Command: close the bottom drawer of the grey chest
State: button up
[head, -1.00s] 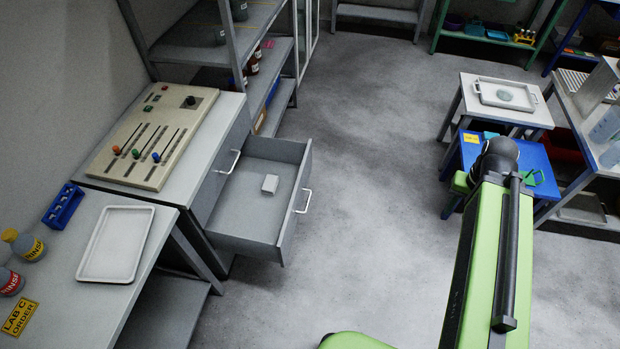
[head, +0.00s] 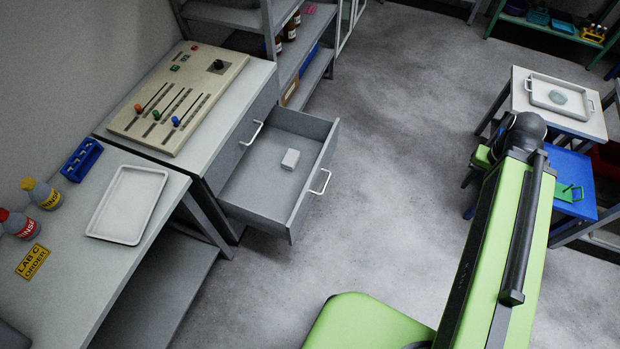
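The grey chest (head: 232,152) stands against the left wall, beside the long bench. Its bottom drawer (head: 301,198) is pulled well out into the room, with a metal bar handle on its front (head: 320,182). A small white box (head: 290,159) lies inside the drawer. The closed drawer above shows its own handle (head: 252,133). My green arm rises at the right of the view, clear of the drawer. My gripper is not visible.
A slider panel (head: 178,97) sits on the chest. The bench at left holds a white tray (head: 127,205), a blue rack (head: 81,160) and rinse bottles. A blue stool (head: 572,190) and small table (head: 562,98) stand at right. Open floor (head: 400,130) lies between.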

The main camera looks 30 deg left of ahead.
aim_at(260, 194)
jog(key=u, duration=5.25)
jog(key=i, duration=0.15)
jog(key=z, duration=1.8)
jog(key=i, duration=0.5)
jog(key=z, duration=1.25)
